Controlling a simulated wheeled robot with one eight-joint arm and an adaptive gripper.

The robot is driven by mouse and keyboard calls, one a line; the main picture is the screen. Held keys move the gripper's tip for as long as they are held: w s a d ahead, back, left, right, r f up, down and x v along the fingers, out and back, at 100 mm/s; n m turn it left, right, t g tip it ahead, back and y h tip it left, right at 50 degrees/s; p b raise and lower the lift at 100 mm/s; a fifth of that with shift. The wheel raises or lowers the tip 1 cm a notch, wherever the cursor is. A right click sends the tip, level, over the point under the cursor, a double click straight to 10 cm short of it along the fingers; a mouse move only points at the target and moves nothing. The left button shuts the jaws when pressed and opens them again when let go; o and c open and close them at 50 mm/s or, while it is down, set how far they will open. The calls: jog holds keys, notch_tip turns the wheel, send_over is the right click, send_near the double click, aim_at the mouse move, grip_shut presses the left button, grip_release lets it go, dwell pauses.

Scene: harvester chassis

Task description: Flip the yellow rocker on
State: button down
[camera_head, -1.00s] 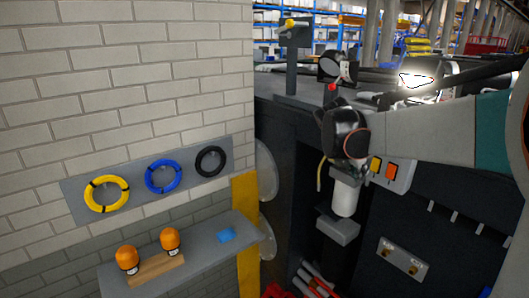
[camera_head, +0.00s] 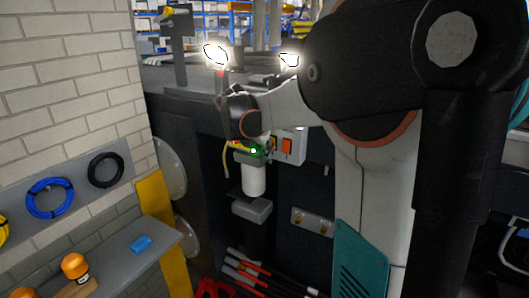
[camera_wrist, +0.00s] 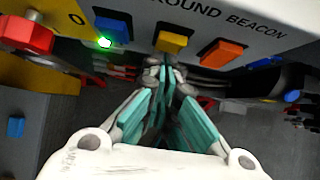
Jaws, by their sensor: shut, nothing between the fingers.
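The yellow rocker (camera_wrist: 172,41) sits on a grey switch panel (camera_wrist: 260,22) in the wrist view, between a blue rocker (camera_wrist: 112,29) and an orange rocker (camera_wrist: 222,52). A green light (camera_wrist: 104,42) glows below the blue rocker. My gripper (camera_wrist: 165,70) is shut and empty, its tips just below the yellow rocker; I cannot tell whether they touch it. Which way the yellow rocker is tilted is unclear. In the head view, the orange rocker (camera_head: 287,146) shows, and my wrist hides part of the panel.
A red knob (camera_wrist: 25,34) on a yellow plate stands left of the panel. A white cylinder (camera_head: 254,180) hangs below my wrist in the head view. Two lamps (camera_head: 215,54) (camera_head: 289,60) shine above. A shelf (camera_head: 150,262) with a blue block is at left.

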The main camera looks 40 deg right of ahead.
jog(key=shift+r, duration=0.15)
jog(key=shift+r+p, duration=0.5)
jog(key=shift+r, duration=0.3)
jog(key=a+f+b+v, duration=0.1)
jog(key=a+v, duration=0.1)
jog(key=v, duration=1)
jog(key=shift+s+a+b, duration=0.3)
jog(key=shift+s, duration=0.1)
jog(key=shift+s, duration=0.15)
jog(key=shift+a, duration=0.1)
